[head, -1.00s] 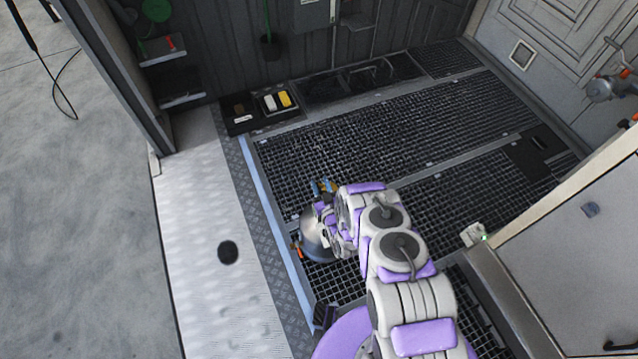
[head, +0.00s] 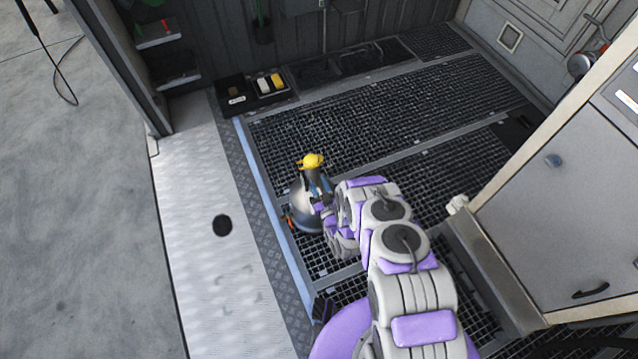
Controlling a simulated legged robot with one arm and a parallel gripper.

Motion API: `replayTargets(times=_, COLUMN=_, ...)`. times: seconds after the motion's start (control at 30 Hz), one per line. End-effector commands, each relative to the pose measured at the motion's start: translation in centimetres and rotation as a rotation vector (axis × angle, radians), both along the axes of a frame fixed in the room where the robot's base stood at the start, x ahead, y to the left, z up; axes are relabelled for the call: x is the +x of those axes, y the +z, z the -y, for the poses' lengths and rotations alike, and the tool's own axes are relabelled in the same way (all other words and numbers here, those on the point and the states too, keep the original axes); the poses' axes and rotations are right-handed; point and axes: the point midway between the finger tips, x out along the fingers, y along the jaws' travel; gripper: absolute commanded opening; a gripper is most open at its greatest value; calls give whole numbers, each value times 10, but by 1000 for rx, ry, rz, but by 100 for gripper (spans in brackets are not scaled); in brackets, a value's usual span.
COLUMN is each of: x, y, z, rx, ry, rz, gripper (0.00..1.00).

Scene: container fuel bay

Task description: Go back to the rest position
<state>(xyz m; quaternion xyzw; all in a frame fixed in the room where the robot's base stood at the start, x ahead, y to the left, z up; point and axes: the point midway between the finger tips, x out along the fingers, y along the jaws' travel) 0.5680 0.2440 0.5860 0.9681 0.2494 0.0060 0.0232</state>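My arm, white with purple panels, reaches up from the bottom of the head view and bends over the grated floor (head: 390,120). My gripper (head: 314,180) is at the far end of the arm, small and partly hidden by the arm's own links. A silver rounded body (head: 303,208) shows beside it, low over the left edge of the grating. A yellow piece (head: 311,160) shows just beyond the gripper. I cannot tell whether the gripper holds it, nor whether the fingers are open or shut.
A black tray with white and yellow items (head: 270,84) stands by the back wall, near the dark shelves (head: 170,60) at left. A grey cabinet (head: 560,215) stands close at right.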

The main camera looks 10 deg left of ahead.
Motion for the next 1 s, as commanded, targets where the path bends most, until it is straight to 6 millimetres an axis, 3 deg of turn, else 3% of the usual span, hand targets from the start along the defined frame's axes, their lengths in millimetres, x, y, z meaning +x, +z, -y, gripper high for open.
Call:
replayTargets(times=0.47, x=2, y=3, z=1, rx=-1, ry=-1, rz=-2, gripper=36)
replayTargets(times=0.63, x=26, y=16, z=3, rx=-38, ry=-9, rz=-44, gripper=36)
replayTargets(times=0.8, x=66, y=46, z=11, rx=-105, ry=-30, rz=-128, gripper=36)
replayTargets(times=1.0, x=98, y=82, z=30, rx=-183, ry=-64, rz=-247, gripper=36)
